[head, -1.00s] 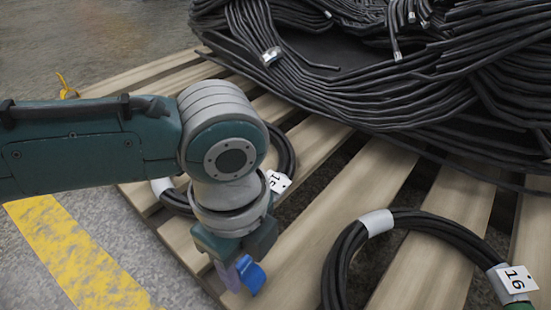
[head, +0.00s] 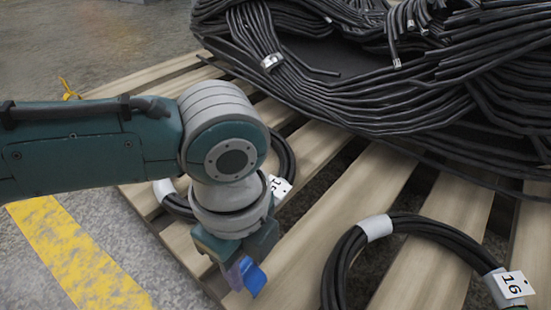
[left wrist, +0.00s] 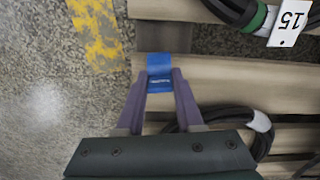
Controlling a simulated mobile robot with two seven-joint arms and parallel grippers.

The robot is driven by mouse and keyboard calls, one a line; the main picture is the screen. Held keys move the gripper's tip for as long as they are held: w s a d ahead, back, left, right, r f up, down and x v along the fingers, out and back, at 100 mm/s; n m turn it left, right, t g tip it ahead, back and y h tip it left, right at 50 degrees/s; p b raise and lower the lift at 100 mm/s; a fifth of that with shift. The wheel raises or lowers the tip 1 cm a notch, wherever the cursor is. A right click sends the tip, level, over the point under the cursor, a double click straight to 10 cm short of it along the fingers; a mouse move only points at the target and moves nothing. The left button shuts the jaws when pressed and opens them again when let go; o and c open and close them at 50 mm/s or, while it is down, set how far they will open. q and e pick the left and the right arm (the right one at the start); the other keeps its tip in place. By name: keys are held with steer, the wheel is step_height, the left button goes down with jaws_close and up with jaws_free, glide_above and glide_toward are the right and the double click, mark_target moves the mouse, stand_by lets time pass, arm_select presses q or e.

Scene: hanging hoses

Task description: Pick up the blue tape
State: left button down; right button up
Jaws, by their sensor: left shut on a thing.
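The blue tape (head: 252,278) shows at the tips of my left gripper (head: 243,272), low over the front slats of the wooden pallet. In the left wrist view the blue tape (left wrist: 161,75) sits between the two purple fingers of the left gripper (left wrist: 160,84), which are shut on it. Whether it touches the slat beneath cannot be told. My left wrist hides part of the tape in the head view. My right gripper is in neither view.
The wooden pallet (head: 318,225) carries a coiled hose (head: 345,250) tagged 16 at right and another coil (head: 284,160) behind my wrist. A large heap of black hoses (head: 400,110) lies at the back. Grey floor with a yellow stripe (head: 75,255) is at left.

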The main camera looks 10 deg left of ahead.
mark_target(244, 261)
arm_select(q)
step_height(244, 261, up, 19)
steer(key=p, duration=1.4)
steer(key=shift+p, duration=0.3)
steer(key=c, duration=1.1)
jaws_free()
jaws_close()
